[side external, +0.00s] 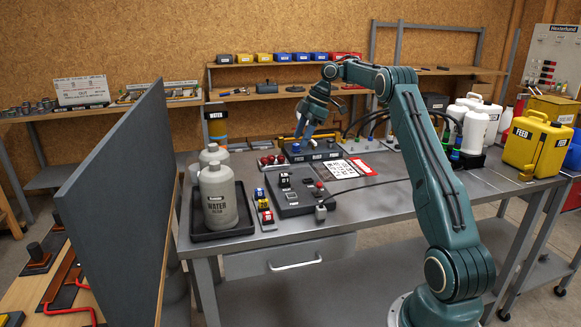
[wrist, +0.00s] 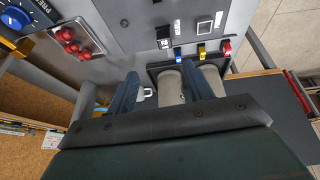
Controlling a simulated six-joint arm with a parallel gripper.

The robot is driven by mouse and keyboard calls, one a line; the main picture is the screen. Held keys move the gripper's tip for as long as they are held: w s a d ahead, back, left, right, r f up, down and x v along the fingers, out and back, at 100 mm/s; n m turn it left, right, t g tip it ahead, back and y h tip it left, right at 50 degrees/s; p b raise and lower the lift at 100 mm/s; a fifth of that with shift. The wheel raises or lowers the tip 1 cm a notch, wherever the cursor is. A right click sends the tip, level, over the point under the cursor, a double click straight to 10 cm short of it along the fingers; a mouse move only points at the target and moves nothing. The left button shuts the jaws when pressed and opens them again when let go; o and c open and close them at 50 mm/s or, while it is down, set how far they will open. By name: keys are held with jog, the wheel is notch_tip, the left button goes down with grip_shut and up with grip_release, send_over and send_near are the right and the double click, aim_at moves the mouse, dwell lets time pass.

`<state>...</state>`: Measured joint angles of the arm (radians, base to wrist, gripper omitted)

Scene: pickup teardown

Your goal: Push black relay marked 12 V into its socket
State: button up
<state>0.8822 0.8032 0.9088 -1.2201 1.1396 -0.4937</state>
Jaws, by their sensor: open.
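A small black block with a white label (side external: 285,180), which looks like the relay, stands upright on the dark board (side external: 299,208) on the bench. It also shows in the wrist view (wrist: 163,38); its marking is too small to read. A pale-framed dark square (wrist: 204,27) on the board may be the socket, but I cannot tell for sure. My gripper (side external: 303,138) is raised above the back of the bench near a blue knob (side external: 296,148), well apart from the relay. Its fingers (wrist: 160,88) are spread and empty in the wrist view.
A strip of blue, yellow and red blocks (side external: 264,206) lies left of the board. Grey bottles (side external: 218,195) stand in a black tray (side external: 203,231) beside a tall grey partition (side external: 122,190). A white sheet (side external: 338,169) lies behind the board.

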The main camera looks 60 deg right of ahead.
jog(key=shift+w+m, duration=0.15)
jog(key=shift+m, duration=0.25)
grip_shut()
jog(key=w+a+f+m+g+h, duration=0.1)
jog(key=m, duration=1)
jog(key=w+a+f+m+g+h, duration=0.1)
jog(key=a+m, duration=0.1)
jog(key=m, duration=1)
jog(key=w+a+f+m+g, duration=0.1)
jog(key=m, duration=1.1)
jog(key=shift+w+a+g+h, duration=0.15)
jog(key=shift+w+g+h, duration=0.15)
jog(key=shift+w+h, duration=0.1)
